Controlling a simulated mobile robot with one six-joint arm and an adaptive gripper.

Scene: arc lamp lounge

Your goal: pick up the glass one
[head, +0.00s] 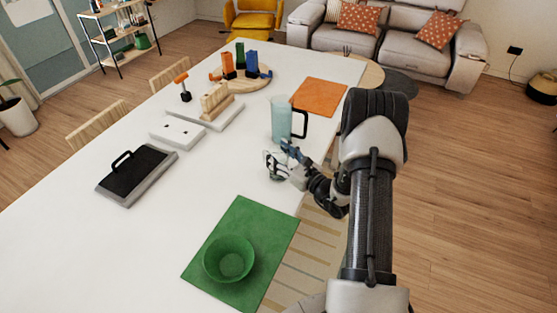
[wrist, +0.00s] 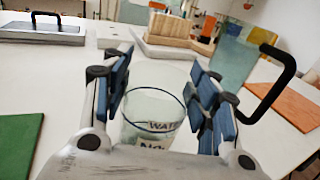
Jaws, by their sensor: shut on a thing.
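A clear drinking glass (wrist: 152,112) with a dark rim line and printed lettering stands upright between my fingers in the wrist view. My gripper (wrist: 158,92) is shut on it, with blue-padded fingers on both sides. In the head view my gripper (head: 280,158) is near the right edge of the white table, and the glass (head: 274,172) is partly hidden by it. I cannot tell whether the glass touches the table. A pale blue pitcher (head: 280,120) with a black handle stands just behind; it also shows in the wrist view (wrist: 232,62).
On the white table (head: 150,230) are a green bowl (head: 229,260) on a green mat (head: 262,228), an orange mat (head: 319,97), a black-handled press (head: 137,177), a white block (head: 177,134) and a wooden rack (head: 216,101). The table's left front is clear.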

